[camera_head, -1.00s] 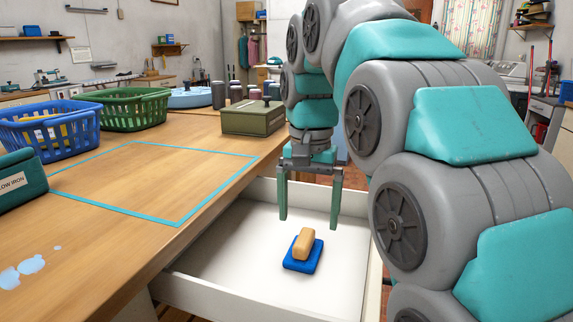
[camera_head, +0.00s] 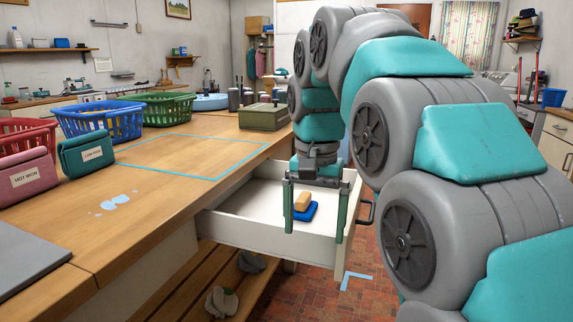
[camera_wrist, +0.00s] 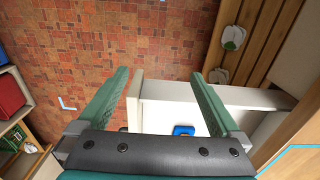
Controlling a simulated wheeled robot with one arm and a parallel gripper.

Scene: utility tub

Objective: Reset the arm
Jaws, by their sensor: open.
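My gripper (camera_head: 315,212) hangs at the front side of the open white drawer (camera_head: 240,232), fingers pointing down. Its two green fingers are wide apart with nothing between them. It also shows in the wrist view (camera_wrist: 168,88), with the drawer wall (camera_wrist: 215,97) and the brick floor beyond the fingers. A blue brush-like block with a tan top (camera_head: 303,204) lies in the drawer. In the head view it appears behind and between the fingers. In the wrist view only part of its blue base (camera_wrist: 184,130) shows.
The wooden worktop (camera_head: 150,225) left of the drawer bears blue (camera_head: 100,120), green (camera_head: 165,108) and red (camera_head: 25,135) baskets, pink (camera_head: 25,178) and teal (camera_head: 86,154) bins, and a green box (camera_head: 264,117). A slatted shelf (camera_head: 215,285) lies below. Brick floor is open right of the drawer.

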